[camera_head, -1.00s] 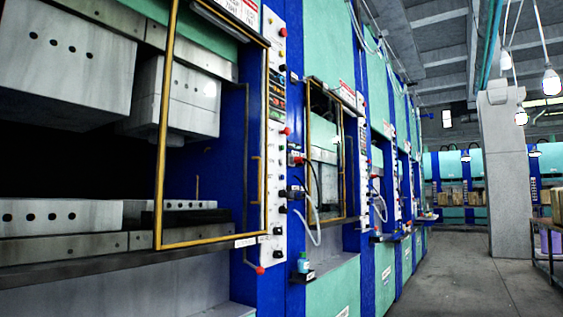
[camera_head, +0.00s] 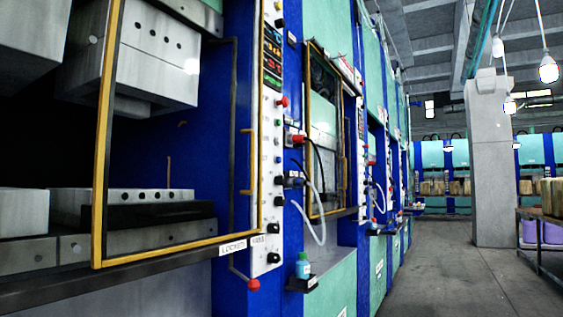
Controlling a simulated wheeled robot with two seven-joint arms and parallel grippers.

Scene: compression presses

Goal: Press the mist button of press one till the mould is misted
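The nearest press stands at the left with its yellow-framed guard (camera_head: 103,140) in front of the mould space. A grey upper mould block (camera_head: 135,60) hangs above a lower mould block (camera_head: 125,196), with a dark gap between them. A white control panel (camera_head: 268,160) with several buttons, knobs and lit displays runs up the press's right edge. I cannot tell which button is the mist button or read the press's number. No mist shows on the mould. Neither of my grippers is in view.
A small blue-green bottle (camera_head: 303,266) sits on a bracket beside the panel, near a looped white hose (camera_head: 312,222). More presses (camera_head: 325,130) recede along the left. The grey floor (camera_head: 430,275) is clear. A concrete pillar (camera_head: 492,165) and a loaded table (camera_head: 541,220) stand at the right.

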